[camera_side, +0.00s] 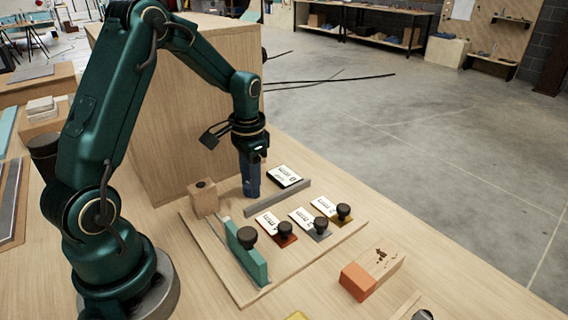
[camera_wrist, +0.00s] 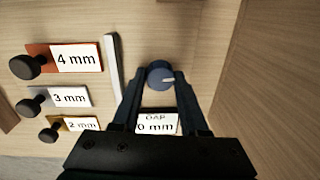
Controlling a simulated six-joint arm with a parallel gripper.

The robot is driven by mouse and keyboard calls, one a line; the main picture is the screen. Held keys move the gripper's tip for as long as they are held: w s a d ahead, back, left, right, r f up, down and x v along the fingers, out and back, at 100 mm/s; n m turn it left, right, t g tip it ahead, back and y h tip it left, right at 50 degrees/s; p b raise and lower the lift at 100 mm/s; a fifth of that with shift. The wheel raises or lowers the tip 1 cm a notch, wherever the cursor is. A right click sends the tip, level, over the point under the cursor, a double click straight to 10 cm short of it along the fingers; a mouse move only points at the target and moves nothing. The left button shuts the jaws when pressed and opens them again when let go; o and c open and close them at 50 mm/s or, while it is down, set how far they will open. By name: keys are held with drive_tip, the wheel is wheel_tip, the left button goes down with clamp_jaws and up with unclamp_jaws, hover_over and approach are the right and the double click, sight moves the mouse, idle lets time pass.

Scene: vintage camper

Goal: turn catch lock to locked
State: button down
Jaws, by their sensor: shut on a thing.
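A round blue-grey knob (camera_wrist: 159,76), which I take to be the catch lock, stands on the wooden surface in the wrist view. A short white mark on its top points to the right. My gripper (camera_wrist: 162,78) has one finger on each side of the knob and is shut on it. In the side view my gripper (camera_side: 250,192) points straight down beside the tall wooden box, and its fingers hide the knob. A white label (camera_wrist: 157,124) reading "GAP 0 mm" lies between the fingers and the wrist, partly covered.
A grey rail (camera_side: 277,197) lies close to the gripper. Black-knobbed pieces labelled 4 mm (camera_wrist: 76,58), 3 mm (camera_wrist: 70,97) and 2 mm (camera_wrist: 82,125) sit beyond it. A wooden block (camera_side: 203,199) and a teal bar (camera_side: 246,255) are nearby. The tall box (camera_side: 185,110) stands close behind.

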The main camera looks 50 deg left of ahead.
drive_tip(key=shift+m, duration=0.6)
drive_tip(key=shift+c, duration=2.2)
unclamp_jaws()
drive_tip(key=shift+d+r, duration=0.15)
drive_tip(key=shift+r, duration=2.45)
